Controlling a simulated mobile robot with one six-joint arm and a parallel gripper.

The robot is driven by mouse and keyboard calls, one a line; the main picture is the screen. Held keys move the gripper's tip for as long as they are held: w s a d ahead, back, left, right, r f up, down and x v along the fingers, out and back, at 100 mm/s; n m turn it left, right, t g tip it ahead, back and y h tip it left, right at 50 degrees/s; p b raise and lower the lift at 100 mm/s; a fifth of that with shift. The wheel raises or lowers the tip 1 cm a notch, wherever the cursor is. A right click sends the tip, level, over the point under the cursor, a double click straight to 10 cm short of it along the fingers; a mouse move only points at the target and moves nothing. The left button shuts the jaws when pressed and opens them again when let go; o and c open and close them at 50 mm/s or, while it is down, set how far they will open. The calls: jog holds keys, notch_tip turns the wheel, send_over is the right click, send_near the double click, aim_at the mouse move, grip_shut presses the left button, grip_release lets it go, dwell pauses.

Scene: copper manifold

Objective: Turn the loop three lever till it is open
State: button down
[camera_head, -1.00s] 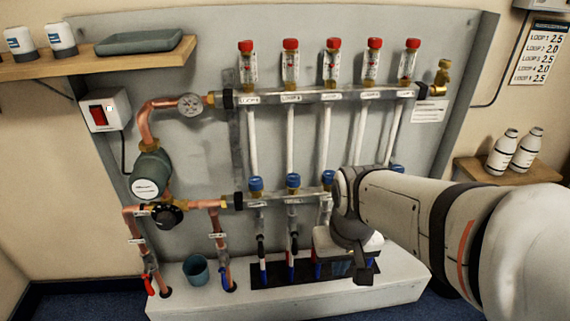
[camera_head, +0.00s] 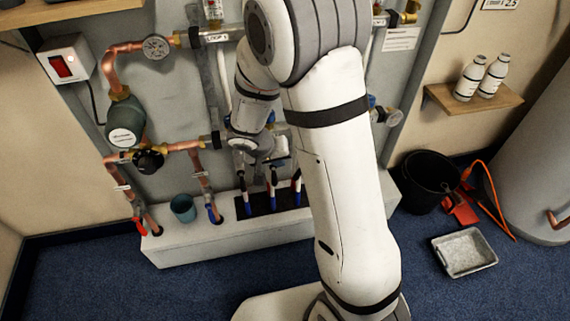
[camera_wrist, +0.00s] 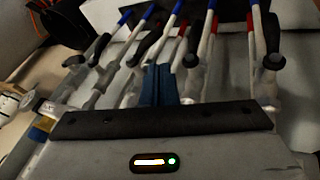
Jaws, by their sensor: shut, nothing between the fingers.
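My gripper shows in the wrist view as two blue fingers (camera_wrist: 158,82) shut together, with nothing between them. Several black lever handles with rounded ends lie around the fingertips, one just to the right (camera_wrist: 190,60) and one to the left (camera_wrist: 134,58). Another lever (camera_wrist: 274,62) is farther right. No loop label is readable there, so I cannot tell which lever is loop three or whether the fingers touch one. In the head view my arm hides the middle of the manifold (camera_head: 212,36), including loop three.
Red- and blue-banded pipes (camera_wrist: 210,30) run close beyond the fingers. Below the manifold is a white plinth (camera_head: 200,243) with a teal cup (camera_head: 183,208). A black bucket (camera_head: 430,180) and a grey tray (camera_head: 464,252) stand on the floor at right.

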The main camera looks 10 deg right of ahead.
jog(key=b+x, duration=0.3)
jog(key=x, duration=0.7)
jog(key=shift+r, duration=0.1)
